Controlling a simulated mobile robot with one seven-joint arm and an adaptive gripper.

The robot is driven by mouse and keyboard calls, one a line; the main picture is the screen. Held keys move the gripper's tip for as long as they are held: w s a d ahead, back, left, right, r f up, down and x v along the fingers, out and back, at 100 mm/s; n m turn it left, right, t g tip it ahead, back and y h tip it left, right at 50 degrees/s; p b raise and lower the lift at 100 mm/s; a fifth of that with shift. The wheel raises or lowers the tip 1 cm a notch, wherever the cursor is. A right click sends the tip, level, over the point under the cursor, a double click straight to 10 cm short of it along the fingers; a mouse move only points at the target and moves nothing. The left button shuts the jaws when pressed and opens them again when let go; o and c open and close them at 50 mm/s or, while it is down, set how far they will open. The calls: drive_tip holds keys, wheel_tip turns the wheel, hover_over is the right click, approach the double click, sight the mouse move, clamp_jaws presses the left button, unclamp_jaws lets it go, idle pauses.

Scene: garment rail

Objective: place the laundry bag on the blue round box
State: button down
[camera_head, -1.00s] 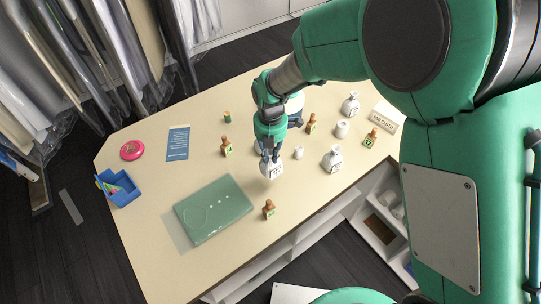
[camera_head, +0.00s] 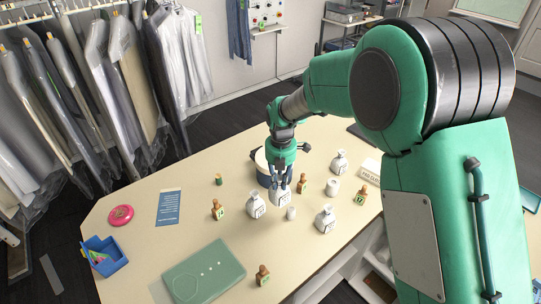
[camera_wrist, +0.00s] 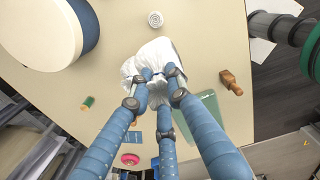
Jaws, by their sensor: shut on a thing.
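My gripper (camera_head: 281,188) is shut on a white laundry bag (camera_head: 280,199) with a dark printed mark, holding it by its gathered neck. In the wrist view the bag (camera_wrist: 151,60) hangs beyond my three blue fingers (camera_wrist: 151,78). The blue round box (camera_head: 262,162) has a cream top and dark blue side; it stands just behind my gripper, which partly hides it. In the wrist view the box (camera_wrist: 48,28) is at the upper left, apart from the bag.
Other white bags (camera_head: 255,205) (camera_head: 326,219) (camera_head: 339,162) stand around the held one. A green folded packet (camera_head: 205,271) lies at the front.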

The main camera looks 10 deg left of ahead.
drive_tip(key=w+d+r, duration=0.3)
drive_tip(key=w+d, duration=0.1)
drive_tip(key=w, duration=0.3)
drive_tip(key=shift+d+r, duration=0.2)
drive_tip(key=shift+d, duration=0.05)
drive_tip(key=w+a+p, duration=0.1)
drive_tip(key=w+a, duration=0.1)
drive_tip(key=w, duration=0.5)
drive_tip(key=w+a+f+p, duration=0.1)
drive_tip(key=w+a, duration=0.1)
drive_tip(key=w, duration=0.6)
drive_tip(key=shift+a+f, duration=0.15)
drive_tip(key=shift+f, duration=0.15)
drive_tip(key=shift+w, duration=0.1)
drive_tip(key=shift+f+p, duration=0.45)
drive_tip(key=shift+f, duration=1.25)
drive_tip(key=shift+f, duration=0.2)
